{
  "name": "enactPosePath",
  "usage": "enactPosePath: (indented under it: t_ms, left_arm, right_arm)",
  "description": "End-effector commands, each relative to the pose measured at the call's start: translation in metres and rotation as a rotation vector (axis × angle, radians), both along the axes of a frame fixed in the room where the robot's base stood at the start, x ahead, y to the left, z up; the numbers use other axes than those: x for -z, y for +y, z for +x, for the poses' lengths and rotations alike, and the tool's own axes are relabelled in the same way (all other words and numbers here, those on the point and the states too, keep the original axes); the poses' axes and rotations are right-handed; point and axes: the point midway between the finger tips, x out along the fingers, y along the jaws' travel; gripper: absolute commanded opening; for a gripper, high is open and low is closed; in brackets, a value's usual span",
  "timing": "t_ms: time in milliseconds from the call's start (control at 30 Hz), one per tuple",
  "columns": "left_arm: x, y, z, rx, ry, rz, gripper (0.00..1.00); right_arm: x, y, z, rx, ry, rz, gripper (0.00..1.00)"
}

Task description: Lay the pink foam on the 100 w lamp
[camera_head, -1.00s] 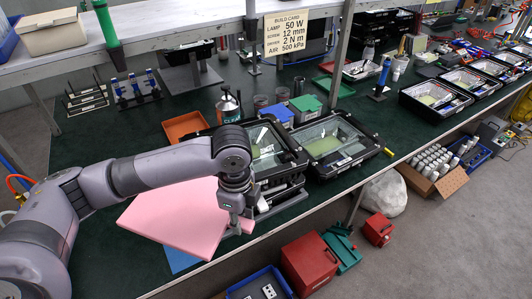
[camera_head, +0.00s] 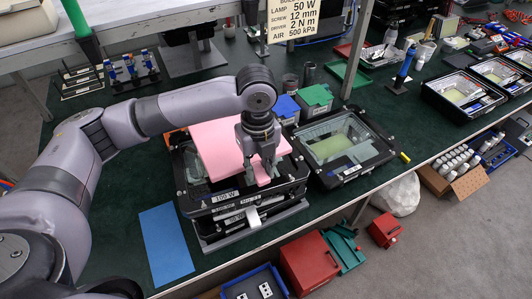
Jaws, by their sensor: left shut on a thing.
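My left gripper (camera_head: 262,172) is shut on the pink foam (camera_head: 218,147), a flat pale pink slab, gripping it near its front right part. The foam is over the 100 W lamp (camera_head: 195,208), a black housing with a "100 W" label, at the top of a stack on the green bench. The foam covers much of the lamp's top. I cannot tell whether it touches the lamp or hangs just above it. The foam's right part is partly hidden by my gripper and wrist. My right gripper is not in view.
Another black lamp with a glass front (camera_head: 343,150) lies right of the stack. A blue sheet (camera_head: 166,244) lies left of it on the bench. Blue (camera_head: 285,107) and green (camera_head: 316,97) bins stand behind. A build card (camera_head: 291,20) reads 50 W. Red boxes (camera_head: 309,263) are below the bench.

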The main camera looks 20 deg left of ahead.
Motion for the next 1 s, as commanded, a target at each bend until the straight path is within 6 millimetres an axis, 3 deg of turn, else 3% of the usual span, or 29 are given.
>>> enactPosePath:
  t_ms: [300, 400, 533, 733, 1000]
  left_arm:
    - [0.0, 0.0, 0.0, -0.001, 0.0, 0.0, 0.03]
    - [-0.002, 0.0, -0.001, -0.001, 0.001, 0.001, 0.03]
    - [-0.004, -0.001, -0.001, -0.001, 0.001, 0.001, 0.03]
    - [0.02, -0.001, -0.002, -0.001, 0.001, 0.001, 0.03]
    - [0.047, -0.001, -0.002, -0.001, 0.001, 0.0, 0.03]
  right_arm:
    - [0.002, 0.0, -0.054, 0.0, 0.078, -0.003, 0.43]
    - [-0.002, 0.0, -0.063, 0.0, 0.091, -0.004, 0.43]
    - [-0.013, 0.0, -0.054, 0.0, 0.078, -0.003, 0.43]
    - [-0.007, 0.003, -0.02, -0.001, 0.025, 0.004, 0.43]
    - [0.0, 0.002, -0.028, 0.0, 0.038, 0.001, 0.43]
